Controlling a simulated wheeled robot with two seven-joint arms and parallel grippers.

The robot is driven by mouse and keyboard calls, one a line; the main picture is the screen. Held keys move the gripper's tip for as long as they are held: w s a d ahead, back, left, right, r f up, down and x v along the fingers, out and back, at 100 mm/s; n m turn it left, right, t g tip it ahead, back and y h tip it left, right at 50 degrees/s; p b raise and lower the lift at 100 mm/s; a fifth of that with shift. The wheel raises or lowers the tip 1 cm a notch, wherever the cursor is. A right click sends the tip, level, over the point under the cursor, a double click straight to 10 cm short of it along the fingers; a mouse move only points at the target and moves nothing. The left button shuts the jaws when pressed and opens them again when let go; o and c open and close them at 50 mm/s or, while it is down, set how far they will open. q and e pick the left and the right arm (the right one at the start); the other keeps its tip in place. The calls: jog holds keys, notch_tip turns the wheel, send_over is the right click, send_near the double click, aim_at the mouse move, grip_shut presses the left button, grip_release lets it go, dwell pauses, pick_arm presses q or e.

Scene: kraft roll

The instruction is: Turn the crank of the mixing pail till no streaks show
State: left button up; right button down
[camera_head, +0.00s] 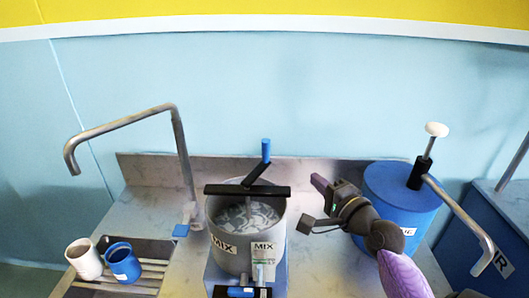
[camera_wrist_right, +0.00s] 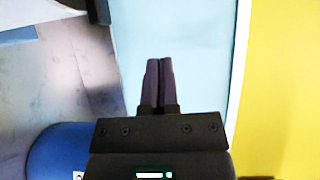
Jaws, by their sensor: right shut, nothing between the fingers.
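The grey mixing pail (camera_head: 227,258) with MIX labels stands on the counter in the middle of the head view. Its contents show white streaks on grey. A black bar crosses its top, and the crank (camera_head: 258,172) rises from it with an upright blue handle (camera_head: 266,150). My right gripper (camera_head: 318,183) is to the right of the crank, apart from it, with its dark fingers pointing left. In the right wrist view its fingers (camera_wrist_right: 159,82) are together with nothing between them. My left gripper is not in view.
A blue pump drum (camera_head: 392,190) stands right of the pail, behind my right arm. A bent metal tap (camera_head: 178,140) rises left of the pail. A white mug (camera_head: 85,260) and a blue mug (camera_head: 122,262) sit on the rack at the left. A blue bin (camera_head: 505,215) is at the far right.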

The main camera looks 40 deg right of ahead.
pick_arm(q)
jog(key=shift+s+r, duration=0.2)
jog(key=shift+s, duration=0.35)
pick_arm(e)
jog(key=w, duration=1.2)
jog(key=shift+w+r, duration=0.2)
jog(key=shift+r, duration=0.05)
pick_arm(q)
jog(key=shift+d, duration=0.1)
pick_arm(e)
jog(key=shift+a, duration=0.15)
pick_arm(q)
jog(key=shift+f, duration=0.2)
pick_arm(e)
jog(key=shift+w, duration=0.35)
